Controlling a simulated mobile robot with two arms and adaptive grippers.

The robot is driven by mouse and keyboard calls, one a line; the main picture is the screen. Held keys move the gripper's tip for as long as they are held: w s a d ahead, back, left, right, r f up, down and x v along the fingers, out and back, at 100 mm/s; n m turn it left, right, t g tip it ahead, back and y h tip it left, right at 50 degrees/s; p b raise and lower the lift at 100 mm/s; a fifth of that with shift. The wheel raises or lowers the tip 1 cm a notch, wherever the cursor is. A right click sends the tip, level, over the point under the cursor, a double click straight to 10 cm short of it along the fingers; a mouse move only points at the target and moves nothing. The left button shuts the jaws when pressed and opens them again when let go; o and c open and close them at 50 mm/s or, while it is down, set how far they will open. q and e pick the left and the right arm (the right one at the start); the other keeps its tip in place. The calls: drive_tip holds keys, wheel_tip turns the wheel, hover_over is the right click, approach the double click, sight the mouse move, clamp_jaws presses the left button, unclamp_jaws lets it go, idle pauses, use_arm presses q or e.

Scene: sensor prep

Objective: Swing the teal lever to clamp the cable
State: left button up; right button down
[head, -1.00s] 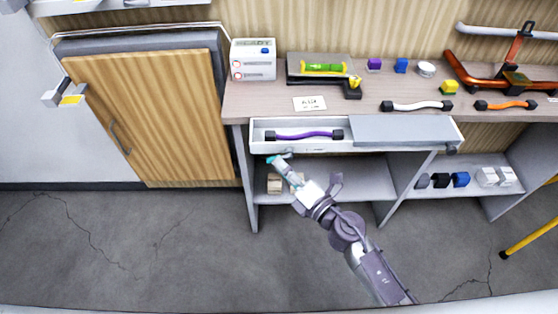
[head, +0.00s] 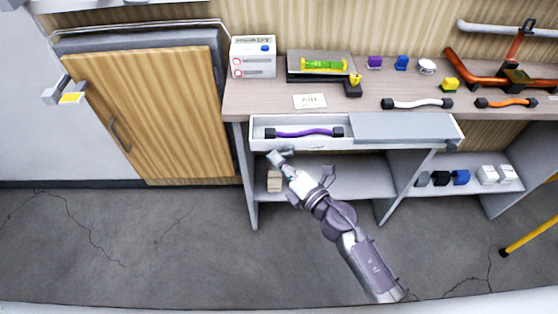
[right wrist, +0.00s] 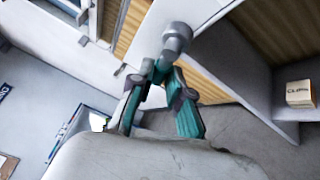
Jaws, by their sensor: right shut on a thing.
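My right gripper (head: 280,160) is in front of the shallow drawer (head: 385,147), near its left end. In the right wrist view its teal fingers (right wrist: 160,100) are close together, shut at the foot of a grey round knob (right wrist: 176,38); the exact contact is partly hidden. I cannot make out a separate teal lever. A purple cable (head: 305,133) with black ends lies in the open left part of the drawer. A white cable (head: 417,104) and an orange cable (head: 505,104) lie on the bench top. My left gripper is not in view.
A grey fixture with a green cylinder (head: 323,65) stands on the bench (head: 250,100), beside a white box (head: 253,57). A small clips box (head: 274,181), also in the right wrist view (right wrist: 300,93), sits on the lower shelf. A wooden door (head: 150,110) is at left.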

drive_tip(key=m+t+b, duration=0.1)
drive_tip(key=b, duration=0.1)
drive_tip(key=m+y+b, duration=0.1)
drive_tip(key=b, duration=0.2)
drive_tip(key=shift+a+r+m+t, duration=0.1)
drive_tip(key=shift+r+m+t, duration=0.2)
drive_tip(key=shift+m+t, duration=0.1)
drive_tip(key=shift+r, duration=0.1)
drive_tip(key=c, duration=1.1)
unclamp_jaws()
drive_tip(key=v, duration=1.2)
